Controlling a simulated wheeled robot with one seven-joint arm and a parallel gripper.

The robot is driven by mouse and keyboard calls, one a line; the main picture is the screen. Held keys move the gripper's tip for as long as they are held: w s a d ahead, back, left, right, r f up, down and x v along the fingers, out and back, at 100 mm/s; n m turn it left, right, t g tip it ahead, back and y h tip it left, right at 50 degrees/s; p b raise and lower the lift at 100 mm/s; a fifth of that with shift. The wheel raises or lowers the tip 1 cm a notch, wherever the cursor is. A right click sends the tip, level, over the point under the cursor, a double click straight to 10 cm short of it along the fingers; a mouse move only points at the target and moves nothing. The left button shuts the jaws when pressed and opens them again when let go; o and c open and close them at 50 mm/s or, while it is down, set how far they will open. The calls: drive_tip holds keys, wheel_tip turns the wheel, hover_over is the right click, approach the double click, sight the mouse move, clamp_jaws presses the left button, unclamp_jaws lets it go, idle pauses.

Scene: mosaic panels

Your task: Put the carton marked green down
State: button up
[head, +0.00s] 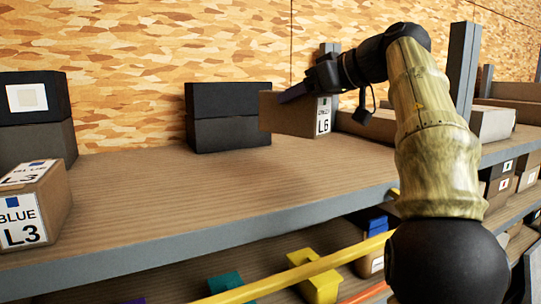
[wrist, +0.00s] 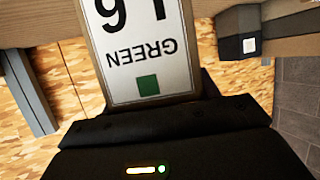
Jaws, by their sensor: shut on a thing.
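The carton marked green (head: 290,115) is a brown box with a white label reading L6, held above the shelf (head: 160,205) near its back right. In the wrist view its label (wrist: 148,60) shows upside down, with the word GREEN and a green square. My gripper (head: 312,82) is shut on the carton; in the wrist view the dark gripper body (wrist: 160,130) lies right against the carton's labelled end. The fingertips are hidden. I cannot tell how high the carton's underside is above the shelf.
Stacked black and dark boxes (head: 228,115) stand behind the carton to the left. A carton marked BLUE L3 (head: 35,205) is at the left front. Grey posts (head: 463,70) and open boxes (head: 492,122) are at right. The middle of the shelf is clear.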

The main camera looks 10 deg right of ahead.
sight(300, 121)
drive_tip(key=shift+w+f, duration=0.1)
drive_tip(key=shift+f, duration=0.5)
drive_tip(key=shift+a+f, duration=0.1)
drive_tip(key=shift+f, duration=0.3)
drive_tip(key=shift+s+f, duration=0.2)
drive_tip(key=shift+f, duration=0.4)
drive_tip(key=shift+s+f, duration=0.15)
drive_tip(key=shift+f, duration=0.4)
drive_tip(key=shift+w+f, duration=0.3)
drive_tip(key=shift+f, duration=0.35)
drive_tip(key=shift+s, duration=0.15)
drive_tip(key=shift+f, duration=1.8)
drive_tip(key=shift+w+f, duration=0.15)
drive_tip(key=shift+w, duration=0.05)
